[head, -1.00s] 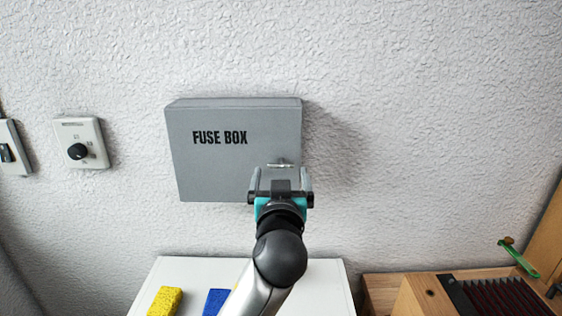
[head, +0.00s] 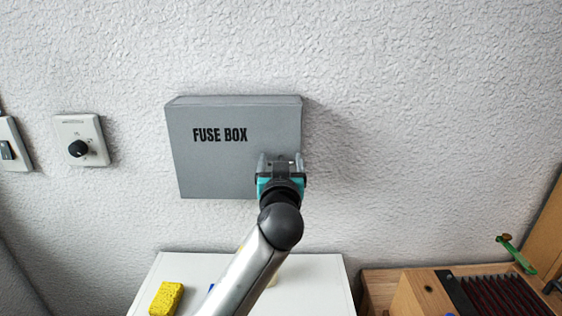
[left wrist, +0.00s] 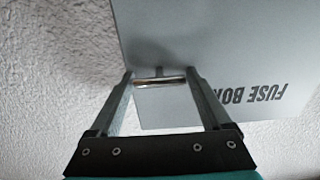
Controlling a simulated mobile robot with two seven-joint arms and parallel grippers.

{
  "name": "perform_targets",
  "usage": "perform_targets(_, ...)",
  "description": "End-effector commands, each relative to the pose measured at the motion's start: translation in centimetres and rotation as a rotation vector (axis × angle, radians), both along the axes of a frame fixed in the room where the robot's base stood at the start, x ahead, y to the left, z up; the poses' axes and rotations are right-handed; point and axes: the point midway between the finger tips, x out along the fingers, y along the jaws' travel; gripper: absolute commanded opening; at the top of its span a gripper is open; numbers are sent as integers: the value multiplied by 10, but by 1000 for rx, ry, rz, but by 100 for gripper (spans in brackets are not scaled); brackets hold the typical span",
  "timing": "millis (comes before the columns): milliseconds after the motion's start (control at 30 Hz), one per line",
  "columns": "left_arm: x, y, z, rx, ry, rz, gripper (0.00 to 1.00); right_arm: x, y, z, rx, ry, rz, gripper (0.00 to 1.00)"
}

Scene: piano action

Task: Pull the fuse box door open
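The grey fuse box (head: 215,165) hangs on the wall in the head view, its door closed and lettered FUSE BOX. The door also fills the upper right of the left wrist view (left wrist: 235,45). A short metal bar handle (left wrist: 160,81) stands off the door near its lower right corner. My left gripper (head: 281,161) is at the handle, with one finger at each end of the bar; both fingers appear to touch it. In the head view the gripper mostly hides the handle. My right gripper is not in view.
A white dial plate (head: 82,140) and a switch (head: 8,145) are on the wall to the left. Below are a white surface (head: 315,285) with a yellow sponge (head: 167,298), and a wooden piano action (head: 430,295) at right. The wall right of the box is clear.

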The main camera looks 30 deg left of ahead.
Motion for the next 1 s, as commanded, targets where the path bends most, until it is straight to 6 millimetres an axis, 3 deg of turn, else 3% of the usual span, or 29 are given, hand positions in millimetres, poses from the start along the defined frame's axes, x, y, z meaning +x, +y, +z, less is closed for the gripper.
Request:
perform_targets(67, 0, 0, 0, 0, 0, 0, 72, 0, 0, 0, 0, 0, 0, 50)
perform_targets(700, 0, 0, 0, -1, 1, 0, 0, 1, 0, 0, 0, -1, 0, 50)
perform_targets(1000, 0, 0, 0, -1, 1, 0, 0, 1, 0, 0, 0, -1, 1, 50)
